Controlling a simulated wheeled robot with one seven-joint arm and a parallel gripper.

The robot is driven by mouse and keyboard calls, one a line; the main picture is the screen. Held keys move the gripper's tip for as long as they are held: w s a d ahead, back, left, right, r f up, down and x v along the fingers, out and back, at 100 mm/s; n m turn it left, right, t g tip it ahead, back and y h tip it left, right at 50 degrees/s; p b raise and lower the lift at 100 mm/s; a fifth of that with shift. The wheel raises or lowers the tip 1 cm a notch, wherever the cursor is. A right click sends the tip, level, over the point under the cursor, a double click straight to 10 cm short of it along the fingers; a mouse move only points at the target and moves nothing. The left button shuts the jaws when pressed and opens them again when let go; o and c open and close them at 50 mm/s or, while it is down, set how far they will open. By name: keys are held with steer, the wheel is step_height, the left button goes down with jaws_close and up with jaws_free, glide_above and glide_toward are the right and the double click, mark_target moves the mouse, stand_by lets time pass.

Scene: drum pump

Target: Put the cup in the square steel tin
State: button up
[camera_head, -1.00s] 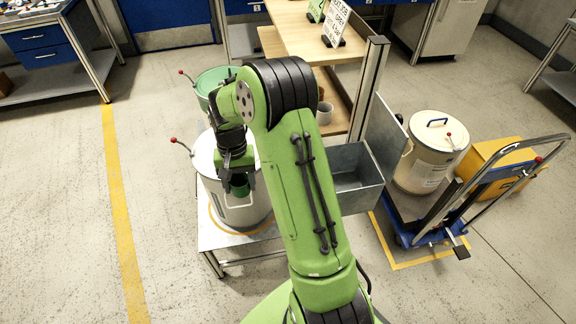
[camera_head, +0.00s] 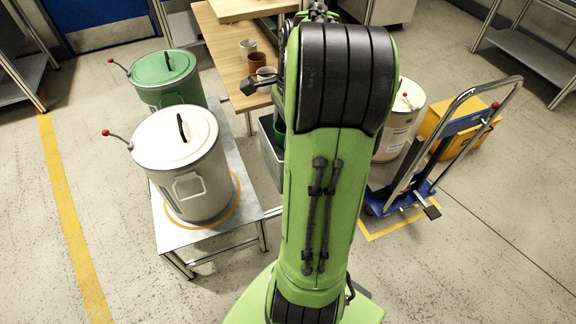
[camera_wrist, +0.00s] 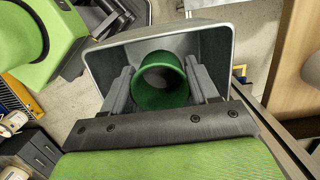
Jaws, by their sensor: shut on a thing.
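The green cup (camera_wrist: 160,92) sits between the two fingers of my gripper (camera_wrist: 162,84) in the wrist view, with its open mouth toward the camera. My gripper is shut on it. The square steel tin (camera_wrist: 108,66) lies behind the cup in that view, and the cup shows within the outline of its rim. I cannot tell how far the cup is above the tin's floor. In the head view my arm covers the gripper and most of the tin; the tin's left wall (camera_head: 268,154) and a sliver of green beside it show.
A white drum (camera_head: 190,150) with a red-knobbed lever stands on a steel stand at left, a green drum (camera_head: 165,78) behind it. A wooden table (camera_head: 225,62) holds several cups. A blue trolley (camera_head: 425,190) and a yellow box (camera_head: 455,120) stand at right.

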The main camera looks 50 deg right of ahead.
step_height(320, 180, down, 9)
steer(key=b, duration=0.3)
steer(key=shift+f, duration=0.2)
steer(key=shift+f, duration=0.1)
steer(key=o, duration=1.1)
